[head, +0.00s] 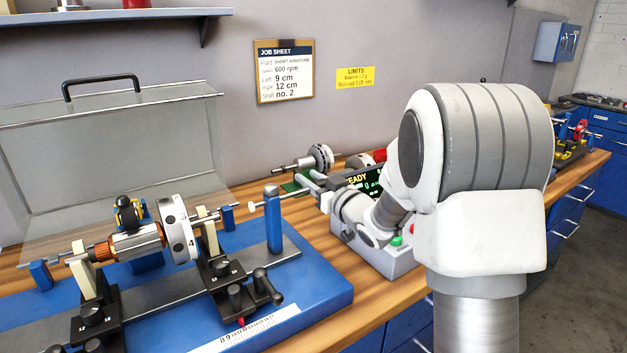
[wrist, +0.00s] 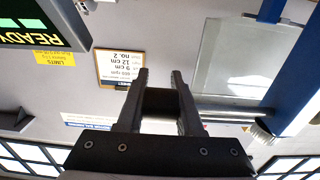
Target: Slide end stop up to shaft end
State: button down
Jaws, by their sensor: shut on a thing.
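The end stop is a blue post (head: 273,222) at the right end of the balancing machine, with a thin rod through it and a pale round tip (head: 254,207) facing left. The shaft (head: 205,217) of the rotor (head: 138,241) ends left of this tip, and a small gap shows between them. My gripper (head: 310,184) is right of the post, shut on the outer end of the end stop's rod. In the wrist view my gripper (wrist: 159,78) has its fingers close together; what they grip is hard to make out. A blue post (wrist: 287,75) shows at right there.
A clear hood (head: 110,150) with a black handle stands behind the rotor. A control box (head: 372,262) with a READY display is below my arm. Another rotor (head: 320,157) lies at the back of the bench. A job sheet (head: 285,70) hangs on the wall.

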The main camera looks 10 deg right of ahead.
jog(key=s+a+b, duration=0.2)
jog(key=a, duration=0.4)
jog(key=shift+s+a, duration=0.2)
jog(key=shift+s, duration=0.1)
jog(key=c, duration=0.6)
grip_release()
jog(key=shift+o, duration=0.2)
